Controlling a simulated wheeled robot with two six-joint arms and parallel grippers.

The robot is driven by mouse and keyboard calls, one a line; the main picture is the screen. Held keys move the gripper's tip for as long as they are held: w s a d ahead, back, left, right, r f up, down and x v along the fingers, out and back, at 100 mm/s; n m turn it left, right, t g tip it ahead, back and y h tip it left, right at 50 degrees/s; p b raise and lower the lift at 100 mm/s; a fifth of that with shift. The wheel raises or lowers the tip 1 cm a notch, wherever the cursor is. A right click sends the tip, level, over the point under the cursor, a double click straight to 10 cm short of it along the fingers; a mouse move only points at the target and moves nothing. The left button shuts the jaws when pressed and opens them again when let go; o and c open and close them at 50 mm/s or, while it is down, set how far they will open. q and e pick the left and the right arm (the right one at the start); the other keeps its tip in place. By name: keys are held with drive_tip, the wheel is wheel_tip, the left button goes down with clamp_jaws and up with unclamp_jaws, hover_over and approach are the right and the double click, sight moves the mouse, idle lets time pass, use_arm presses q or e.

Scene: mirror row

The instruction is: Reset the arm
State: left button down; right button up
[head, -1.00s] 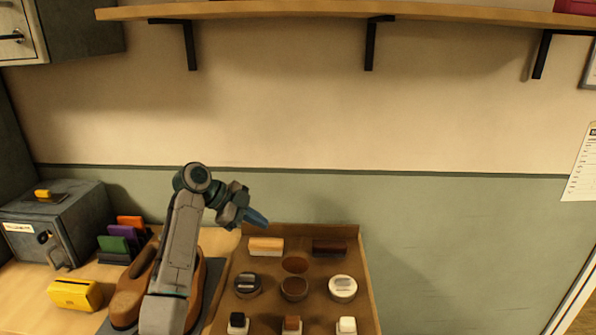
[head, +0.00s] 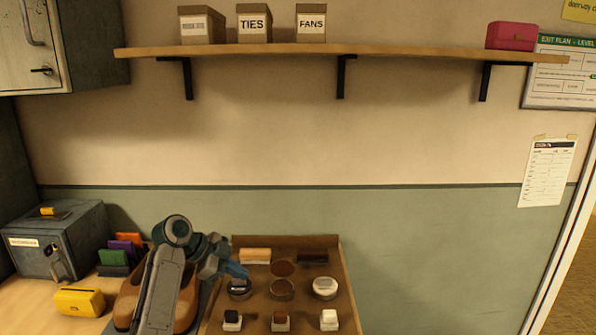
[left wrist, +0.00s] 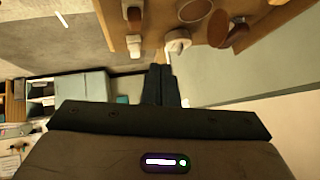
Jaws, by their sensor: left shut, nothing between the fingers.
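My left arm comes up from the bottom of the head view, and its gripper (head: 236,271) points right, over the left part of a brown tray (head: 345,300). The gripper is shut with nothing in it. In the left wrist view the two dark fingers (left wrist: 160,85) lie together, apart from the tray items. My right gripper is not in view.
The tray holds brushes, round tins (head: 325,287) and small bottles (head: 329,319). Brown shoes (head: 127,303) stand behind my arm. A yellow box (head: 79,301) and a grey metal box (head: 60,243) are at the left. A shelf (head: 270,50) runs above.

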use_arm(q)
drive_tip(key=s+a+f+n+y, duration=0.25)
drive_tip(key=s+f+n, duration=0.25)
drive_tip(key=s+f, duration=0.5)
drive_tip(key=s+a+f+n+y, duration=0.2)
drive_tip(key=s+a+f+n, duration=0.2)
drive_tip(key=s+f, duration=0.7)
drive_tip(key=s+a+n+y, duration=0.2)
drive_tip(key=s+a+n, duration=0.15)
drive_tip(key=s, duration=0.85)
drive_tip(key=s+a+n+y, duration=0.3)
drive_tip(key=s+n, duration=0.2)
drive_tip(key=s, duration=0.7)
wheel_tip(320, 180, down, 32)
drive_tip(key=a+r, duration=0.1)
drive_tip(key=a, duration=0.1)
drive_tip(key=s+a+f+g, duration=0.1)
drive_tip(key=s+f, duration=1.7)
drive_tip(key=s, duration=0.1)
drive_tip(key=shift+a+f+g+b, duration=0.25)
drive_tip(key=shift+f+g+b, duration=0.05)
drive_tip(key=shift+f+g, duration=0.1)
